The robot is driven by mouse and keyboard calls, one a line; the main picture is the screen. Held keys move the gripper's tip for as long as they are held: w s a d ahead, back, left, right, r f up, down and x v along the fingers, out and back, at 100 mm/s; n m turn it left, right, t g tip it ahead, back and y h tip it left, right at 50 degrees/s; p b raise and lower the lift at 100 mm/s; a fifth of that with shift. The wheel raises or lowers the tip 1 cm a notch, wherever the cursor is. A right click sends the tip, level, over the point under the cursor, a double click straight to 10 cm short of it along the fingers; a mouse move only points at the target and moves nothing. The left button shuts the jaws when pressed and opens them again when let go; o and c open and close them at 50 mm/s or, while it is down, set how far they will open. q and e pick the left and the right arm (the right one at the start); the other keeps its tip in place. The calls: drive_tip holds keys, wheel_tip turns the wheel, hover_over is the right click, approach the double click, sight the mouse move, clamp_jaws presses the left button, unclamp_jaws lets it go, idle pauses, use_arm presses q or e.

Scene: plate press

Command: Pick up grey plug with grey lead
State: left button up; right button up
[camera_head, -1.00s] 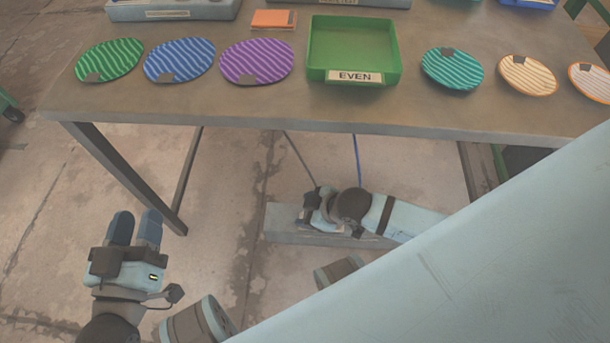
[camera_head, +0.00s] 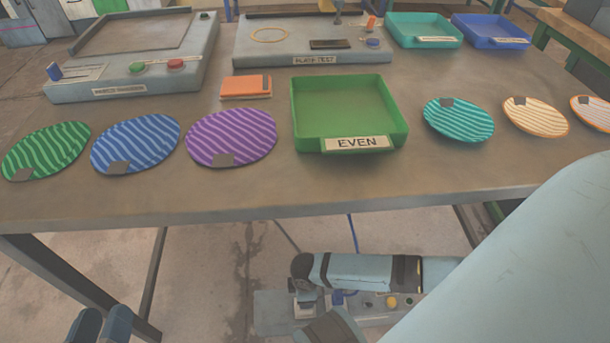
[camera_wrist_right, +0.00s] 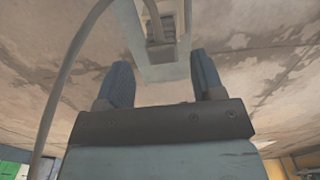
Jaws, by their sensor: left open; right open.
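A grey lead (camera_head: 287,237) hangs behind the table edge beside a blue lead (camera_head: 352,232). A thick grey lead (camera_wrist_right: 62,85) also curves down the left of the right wrist view. What looks like the grey plug (camera_wrist_right: 155,27) sits at the top of that view, on a pale strip, beyond the fingertips. My right gripper (camera_wrist_right: 163,78) is open and empty, with the strip between and beyond its fingers. My left gripper (camera_head: 101,324) is open and empty at the bottom left, cut by the frame edge.
A grey socket strip (camera_head: 272,316) lies on the floor under the table (camera_head: 250,200), partly hidden by my arm. The table carries several striped plates, a green EVEN tray (camera_head: 398,130), an orange item (camera_head: 246,87) and two grey machines. Floor left of the strip is clear.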

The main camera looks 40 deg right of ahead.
drive_tip(key=shift+f+b, duration=0.3)
drive_tip(key=shift+f, duration=0.15)
drive_tip(key=f+b, duration=0.3)
drive_tip(key=shift+a+f, duration=0.25)
drive_tip(key=shift+f, duration=0.45)
use_arm(q)
drive_tip(key=shift+w+a+r+m+t, duration=0.1)
drive_tip(key=shift+w+a+m+t, duration=0.25)
drive_tip(key=shift+w+m, duration=0.25)
drive_tip(key=shift+w+a+r+m+t, duration=0.1)
drive_tip(key=shift+w+a+m+t, duration=0.3)
drive_tip(key=shift+m, duration=0.2)
drive_tip(key=shift+d, duration=0.1)
use_arm(e)
drive_tip(key=c, duration=1)
drive_tip(key=shift+r, duration=0.15)
drive_tip(key=shift+c, duration=0.2)
